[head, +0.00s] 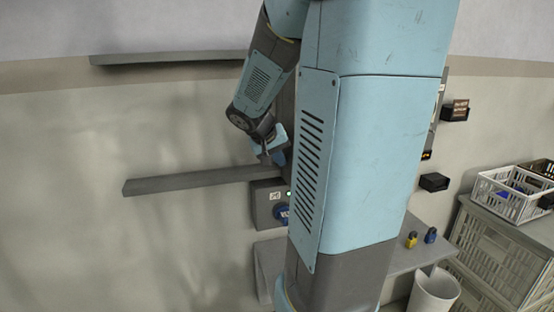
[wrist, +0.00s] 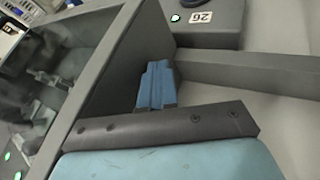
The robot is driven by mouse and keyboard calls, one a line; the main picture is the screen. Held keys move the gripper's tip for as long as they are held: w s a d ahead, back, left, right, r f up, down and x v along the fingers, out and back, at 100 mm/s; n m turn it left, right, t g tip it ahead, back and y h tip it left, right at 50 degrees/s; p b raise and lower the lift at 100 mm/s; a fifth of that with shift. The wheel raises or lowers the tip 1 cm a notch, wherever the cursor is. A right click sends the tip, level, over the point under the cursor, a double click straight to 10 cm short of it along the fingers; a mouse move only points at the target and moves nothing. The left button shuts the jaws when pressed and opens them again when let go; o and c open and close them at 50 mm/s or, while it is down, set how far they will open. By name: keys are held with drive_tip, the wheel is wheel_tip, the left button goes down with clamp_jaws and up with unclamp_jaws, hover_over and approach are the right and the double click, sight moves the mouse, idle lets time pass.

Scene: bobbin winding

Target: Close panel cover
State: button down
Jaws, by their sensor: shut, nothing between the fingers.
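In the wrist view, a grey panel with a dark, glassy window (wrist: 60,75) fills the left side; it appears to be the panel cover. Its broad grey side (wrist: 118,62) runs beside my gripper. My gripper (wrist: 155,78) has light blue fingers, shut and empty, close to this grey side; I cannot tell whether they touch it. In the head view my gripper (head: 275,152) is small, near the wall by the end of a grey rail. My arm hides most of the panel there, so the cover's angle is unclear.
A grey rail (head: 190,181) sticks out from the wall, also in the wrist view (wrist: 250,72). A grey box (head: 265,205) with a green light sits below it. At right are a shelf (head: 395,262), a white bin (head: 434,296) and crates (head: 508,192).

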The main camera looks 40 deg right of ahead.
drive_tip(key=a+r, duration=0.8)
drive_tip(key=a, duration=0.1)
drive_tip(key=shift+s+a, duration=0.2)
